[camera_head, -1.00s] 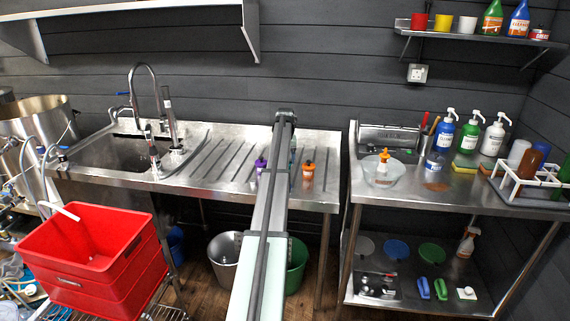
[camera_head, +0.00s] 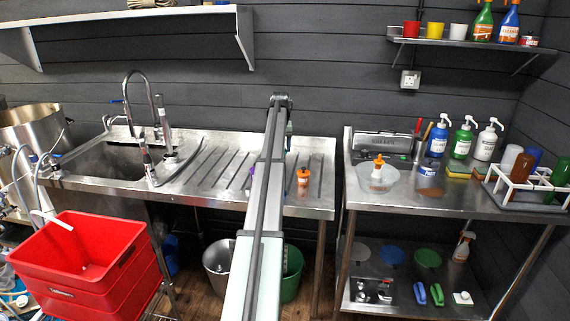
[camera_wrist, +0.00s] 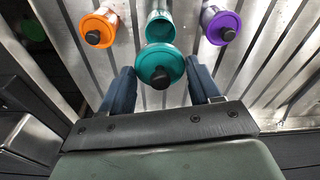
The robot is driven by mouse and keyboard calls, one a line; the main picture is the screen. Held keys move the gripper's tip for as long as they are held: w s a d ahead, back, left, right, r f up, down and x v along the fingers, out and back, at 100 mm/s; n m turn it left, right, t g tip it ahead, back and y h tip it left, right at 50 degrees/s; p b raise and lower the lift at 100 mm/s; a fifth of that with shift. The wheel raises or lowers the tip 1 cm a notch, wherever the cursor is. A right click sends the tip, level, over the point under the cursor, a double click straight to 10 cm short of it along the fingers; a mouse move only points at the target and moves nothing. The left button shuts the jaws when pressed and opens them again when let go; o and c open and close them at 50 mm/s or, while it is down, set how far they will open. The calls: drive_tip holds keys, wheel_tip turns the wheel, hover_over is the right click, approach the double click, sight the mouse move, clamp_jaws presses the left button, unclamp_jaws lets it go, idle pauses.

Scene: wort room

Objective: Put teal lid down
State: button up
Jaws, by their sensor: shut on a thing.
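The teal lid (camera_wrist: 158,66), round with a black knob, is held between the fingers of my gripper (camera_wrist: 160,82) in the wrist view. An open teal container (camera_wrist: 160,26) stands just beyond the lid, its mouth uncovered, with the lid apart from it. An orange-lidded container (camera_wrist: 99,27) is to its left and a purple-lidded container (camera_wrist: 220,27) to its right. In the head view, the orange-lidded one (camera_head: 303,177) stands on the drainboard.
The ribbed drainboard (camera_head: 205,175) lies beside the sink (camera_head: 105,160), with free room left of the containers. A tall tap (camera_head: 160,120) rises at the sink.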

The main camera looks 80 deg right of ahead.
sight(308, 196)
drive_tip(key=s+a+f+m, duration=0.1)
drive_tip(key=s+a, duration=0.2)
drive_tip(key=s, duration=0.6)
drive_tip(key=shift+s, duration=0.3)
drive_tip(key=s+a, duration=0.1)
drive_tip(key=s+a+f, duration=0.1)
drive_tip(key=a, duration=0.1)
drive_tip(key=s+a+f, duration=0.1)
drive_tip(key=shift+s+a, duration=0.3)
drive_tip(key=shift+s, duration=0.05)
drive_tip(key=a, duration=0.1)
drive_tip(key=a+f, duration=0.1)
drive_tip(key=a, duration=0.1)
drive_tip(key=shift+a, duration=0.1)
drive_tip(key=shift+n, duration=0.3)
drive_tip(key=shift+f, duration=4.9)
drive_tip(key=shift+f, duration=0.1)
